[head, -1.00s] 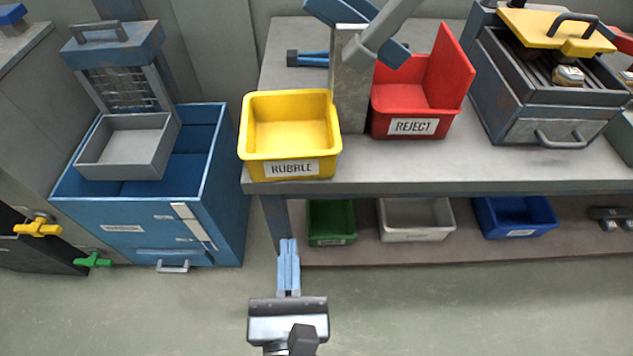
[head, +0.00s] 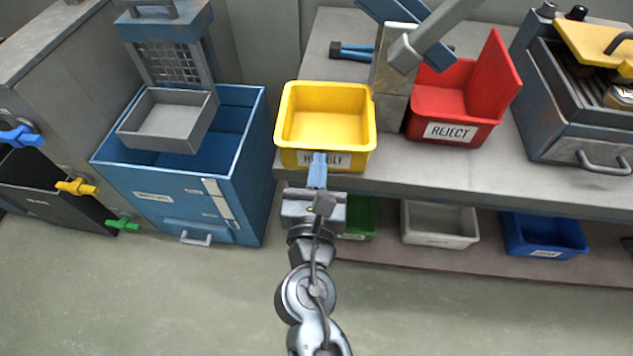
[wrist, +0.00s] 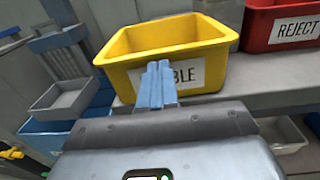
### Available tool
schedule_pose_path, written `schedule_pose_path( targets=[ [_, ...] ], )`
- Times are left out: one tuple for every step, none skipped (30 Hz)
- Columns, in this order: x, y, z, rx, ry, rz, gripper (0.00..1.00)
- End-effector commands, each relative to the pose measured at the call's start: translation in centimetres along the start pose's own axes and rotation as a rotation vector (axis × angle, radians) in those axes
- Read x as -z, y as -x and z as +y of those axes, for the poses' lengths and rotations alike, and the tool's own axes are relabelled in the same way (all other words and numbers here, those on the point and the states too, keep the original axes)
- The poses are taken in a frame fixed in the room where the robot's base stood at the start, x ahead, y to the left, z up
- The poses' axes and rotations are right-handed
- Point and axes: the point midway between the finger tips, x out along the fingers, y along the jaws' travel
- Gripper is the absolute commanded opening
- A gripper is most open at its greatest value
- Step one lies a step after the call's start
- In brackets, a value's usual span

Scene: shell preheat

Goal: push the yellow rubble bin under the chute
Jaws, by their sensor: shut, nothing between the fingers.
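The yellow rubble bin (head: 325,125) sits on the left end of the grey bench and looks empty. Its label is partly hidden behind my gripper (head: 318,160). The bin also shows in the wrist view (wrist: 165,52). My gripper is shut and empty, its blue fingers at the bin's front face; whether they touch it I cannot tell. The chute (head: 423,38), a sloped blue and grey piece on a grey post (head: 392,85), stands to the right of the bin. The red reject bin (head: 450,105) is below its right side.
A blue cabinet (head: 180,195) with a grey tray (head: 167,120) stands left of the bench. A blue-handled tool (head: 352,51) lies behind the yellow bin. Green, grey (head: 440,223) and blue (head: 543,235) bins are on the lower shelf.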

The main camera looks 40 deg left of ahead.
Motion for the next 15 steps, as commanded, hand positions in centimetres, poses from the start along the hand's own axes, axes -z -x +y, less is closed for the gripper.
schedule_pose_path(
  targets=[
    [-0.01,-0.23,0.03,0.0,0.0,0.0,0.0],
    [-0.03,-0.31,0.03,-0.001,0.0,0.0,0.0],
    [-0.04,-0.39,0.04,-0.001,-0.001,0.0,0.0],
    [-0.04,-0.42,0.04,-0.001,-0.001,-0.001,0.0],
    [-0.04,-0.43,0.04,-0.001,-0.001,-0.001,0.0],
    [-0.03,-0.44,0.03,-0.001,-0.001,0.0,0.0],
    [-0.03,-0.43,0.03,-0.001,-0.001,0.0,0.0],
    [-0.03,-0.42,0.03,-0.001,-0.001,0.0,0.0],
    [-0.03,-0.42,0.03,-0.001,-0.001,0.0,0.0],
    [-0.03,-0.41,0.03,-0.001,-0.001,0.0,0.0],
    [-0.02,-0.41,0.03,-0.001,-0.001,0.0,0.0],
    [-0.03,-0.42,0.03,-0.001,-0.001,0.0,0.0],
    [-0.04,-0.49,0.03,-0.001,-0.001,-0.001,0.0],
    [-0.05,-0.63,0.02,0.0,-0.001,-0.001,0.0],
    [-0.07,-0.97,0.02,0.0,-0.001,-0.001,0.0]
  ],
)
